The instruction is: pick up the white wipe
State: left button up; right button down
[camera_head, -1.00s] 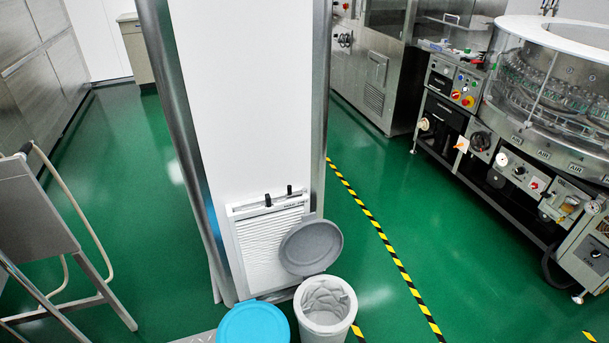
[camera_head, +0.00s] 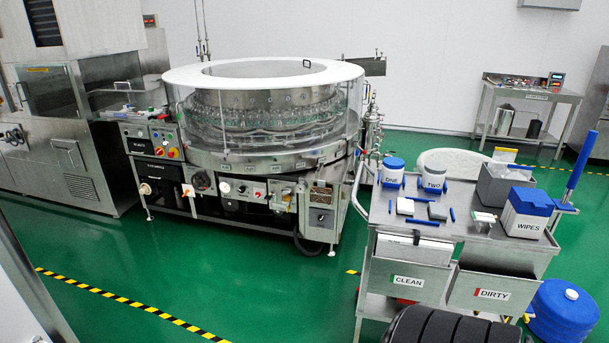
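A small white folded pad (camera_head: 405,206), which may be the white wipe, lies on the top of a steel cart (camera_head: 455,236) at the right. A grey pad (camera_head: 437,211) lies to its right. A white box with a blue lid, marked WIPES (camera_head: 526,222), stands at the cart's right end; no wipe can be made out at its top. Neither of my grippers is in view.
Tubs ONE (camera_head: 392,176) and TWO (camera_head: 433,187), a grey bin (camera_head: 500,188) and blue pens share the cart top. CLEAN (camera_head: 408,281) and DIRTY (camera_head: 490,293) bins hang in front. A blue drum (camera_head: 565,318) stands at right. Green floor (camera_head: 250,285) is clear left of the cart.

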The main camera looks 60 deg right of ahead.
aim_at(405, 206)
jog(key=z, duration=2.45)
jog(key=u, duration=1.2)
jog(key=i+z, duration=0.15)
jog(key=z, duration=0.7)
